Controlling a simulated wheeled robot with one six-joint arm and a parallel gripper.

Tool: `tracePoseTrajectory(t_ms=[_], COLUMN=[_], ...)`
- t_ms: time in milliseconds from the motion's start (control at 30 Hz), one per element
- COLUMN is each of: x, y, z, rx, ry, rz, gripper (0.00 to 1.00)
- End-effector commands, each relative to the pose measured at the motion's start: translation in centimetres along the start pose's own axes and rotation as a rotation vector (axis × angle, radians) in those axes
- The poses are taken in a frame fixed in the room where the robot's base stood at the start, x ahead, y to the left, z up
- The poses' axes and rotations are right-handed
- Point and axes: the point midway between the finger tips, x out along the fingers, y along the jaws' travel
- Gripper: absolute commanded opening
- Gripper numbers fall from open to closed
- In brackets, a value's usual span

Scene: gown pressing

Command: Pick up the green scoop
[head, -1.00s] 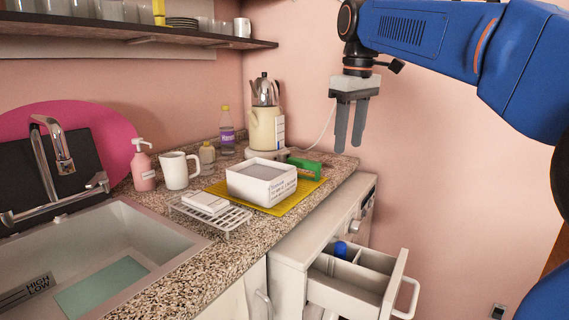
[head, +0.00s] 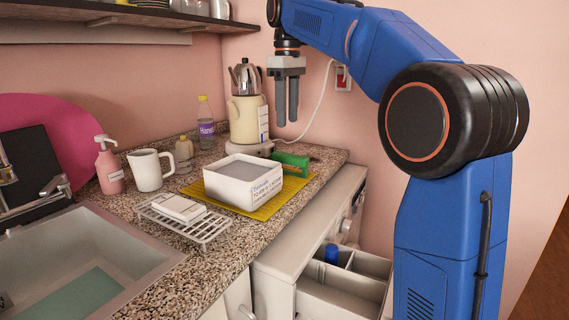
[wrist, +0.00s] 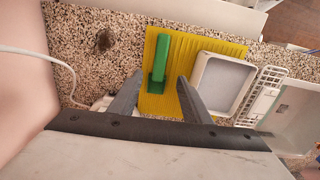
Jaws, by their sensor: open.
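The green scoop (head: 291,163) lies on the yellow mat (head: 262,208), behind and to the right of a white box. In the wrist view the whole scoop (wrist: 160,62) shows on the ribbed yellow mat (wrist: 206,47), its bowl near my fingers and its handle pointing away. My gripper (head: 287,122) is open and empty, pointing down above the far part of the counter. It is well above the scoop. In the wrist view my gripper's fingers (wrist: 157,92) stand on either side of the scoop's near end, apart from it.
The white box (head: 243,182) stands beside the scoop on the mat. A kettle (head: 247,115) on its base stands behind, with a white cord at the wall. A wire rack (head: 190,221), mug (head: 150,170) and bottles are to the left. A drawer (head: 345,285) is open below.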

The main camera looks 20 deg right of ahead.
Motion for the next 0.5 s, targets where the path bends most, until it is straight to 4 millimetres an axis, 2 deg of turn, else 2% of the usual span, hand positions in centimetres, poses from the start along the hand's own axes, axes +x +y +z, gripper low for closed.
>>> tracePoseTrajectory(t_ms=[300,500], x=[5.4,6.9], y=[0.0,0.0], z=[0.1,0.0], rx=[0.000,0.000], ry=[-0.001,0.000], rz=[-0.001,0.000], gripper=[0.44,0.44])
